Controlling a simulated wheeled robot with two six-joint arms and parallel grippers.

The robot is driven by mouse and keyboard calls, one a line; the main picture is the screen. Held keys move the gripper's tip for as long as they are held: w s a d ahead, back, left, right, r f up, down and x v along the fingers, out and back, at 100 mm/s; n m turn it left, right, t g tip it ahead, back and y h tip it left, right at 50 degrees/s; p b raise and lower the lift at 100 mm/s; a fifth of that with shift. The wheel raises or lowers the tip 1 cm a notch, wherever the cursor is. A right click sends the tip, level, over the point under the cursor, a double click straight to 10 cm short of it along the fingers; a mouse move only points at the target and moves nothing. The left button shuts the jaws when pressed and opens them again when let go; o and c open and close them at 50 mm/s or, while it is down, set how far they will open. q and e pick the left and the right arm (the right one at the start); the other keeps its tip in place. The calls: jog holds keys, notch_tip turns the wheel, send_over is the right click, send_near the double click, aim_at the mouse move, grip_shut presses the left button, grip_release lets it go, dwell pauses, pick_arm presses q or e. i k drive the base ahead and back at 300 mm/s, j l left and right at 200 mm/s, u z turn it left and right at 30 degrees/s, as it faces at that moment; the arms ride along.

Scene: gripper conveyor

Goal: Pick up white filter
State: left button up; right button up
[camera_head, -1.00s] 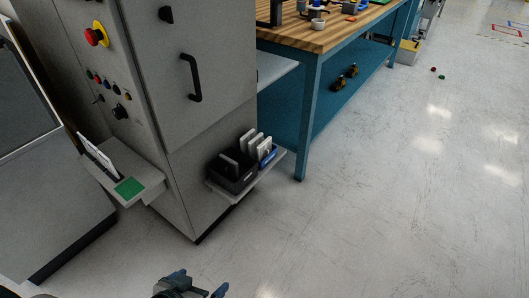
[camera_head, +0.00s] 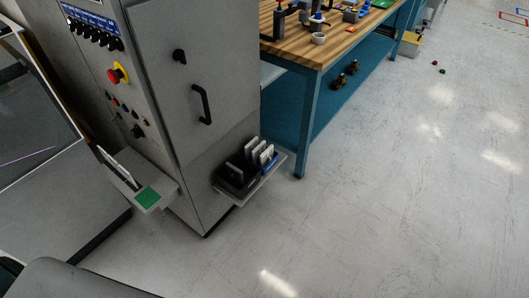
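Several white flat pieces that look like filters (camera_head: 266,156) stand upright in a black bin and a blue bin on a low grey shelf at the side of the grey cabinet. The black bin (camera_head: 233,182) is at the left and holds a dark upright piece. The blue bin (camera_head: 272,162) is partly hidden behind it. Another thin white plate (camera_head: 115,165) leans in a slot on a small side shelf with a green pad (camera_head: 147,197). Neither of my grippers shows; only a grey arm link of mine is at the lower left.
The grey cabinet (camera_head: 190,60) has black handles, a red and yellow stop button (camera_head: 118,73) and small knobs. A wooden workbench (camera_head: 300,50) with blue legs stands behind the bins.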

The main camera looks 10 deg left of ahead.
aim_at(266, 156)
jog(key=i+l+u, duration=0.35)
jog(key=i, duration=0.4)
jog(key=i+l+u, duration=0.35)
jog(key=i+l, duration=0.35)
